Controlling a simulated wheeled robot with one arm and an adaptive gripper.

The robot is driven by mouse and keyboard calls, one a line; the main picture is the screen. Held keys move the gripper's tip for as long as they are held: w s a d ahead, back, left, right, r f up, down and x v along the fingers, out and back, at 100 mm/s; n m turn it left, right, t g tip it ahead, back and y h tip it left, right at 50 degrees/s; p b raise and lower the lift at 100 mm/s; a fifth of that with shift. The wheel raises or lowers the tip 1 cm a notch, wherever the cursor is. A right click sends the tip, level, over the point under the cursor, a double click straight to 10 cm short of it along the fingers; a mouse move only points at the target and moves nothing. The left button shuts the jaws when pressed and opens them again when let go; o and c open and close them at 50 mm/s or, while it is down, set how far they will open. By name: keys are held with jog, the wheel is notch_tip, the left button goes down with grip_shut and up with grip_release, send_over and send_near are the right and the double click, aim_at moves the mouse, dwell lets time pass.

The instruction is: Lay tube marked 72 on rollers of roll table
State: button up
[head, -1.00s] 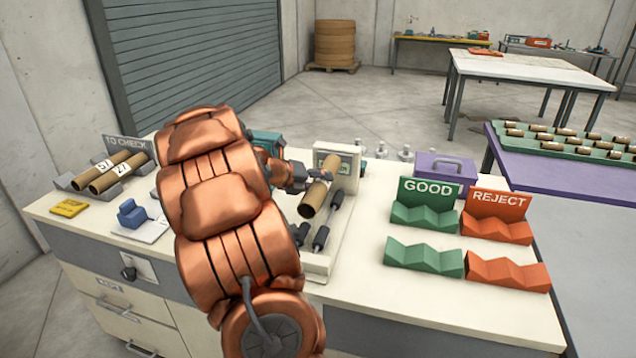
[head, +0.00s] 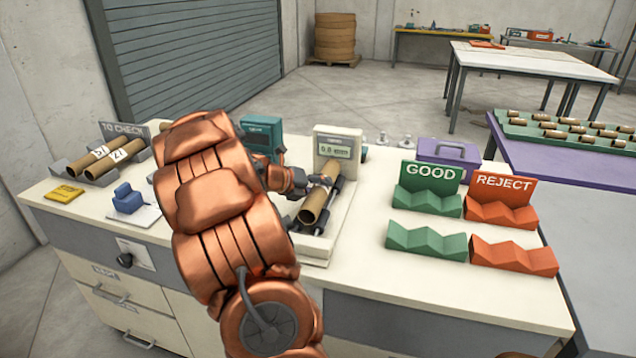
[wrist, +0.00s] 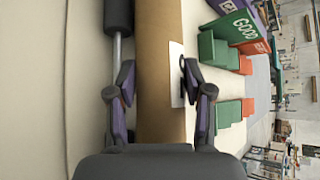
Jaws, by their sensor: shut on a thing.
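A brown cardboard tube (head: 317,204) lies lengthwise along the roll table (head: 318,247), between its dark rollers (head: 335,190). It appears to touch them, though my arm and gripper hide part of the contact. My gripper (wrist: 160,85) is shut on the tube's middle, one finger on each side. In the wrist view the tube (wrist: 155,30) shows a white label near the right finger; its number cannot be read. A roller (wrist: 118,15) runs along the tube's left side there. The gauge display (head: 334,150) stands behind the roll table.
Two labelled tubes (head: 95,157) lie in the TO CHECK rack at left. A blue device (head: 128,200) and yellow pad (head: 65,193) sit in front. Green GOOD cradles (head: 427,240) and red REJECT cradles (head: 512,257) stand empty at right. A purple box (head: 448,152) is behind.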

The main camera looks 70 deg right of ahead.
jog(key=o, duration=1.3)
jog(key=shift+c, duration=0.2)
jog(key=shift+w+r, duration=0.1)
jog(key=v, duration=1.1)
jog(key=shift+a+r, duration=0.15)
jog(key=shift+a, duration=0.2)
jog(key=shift+w, duration=0.15)
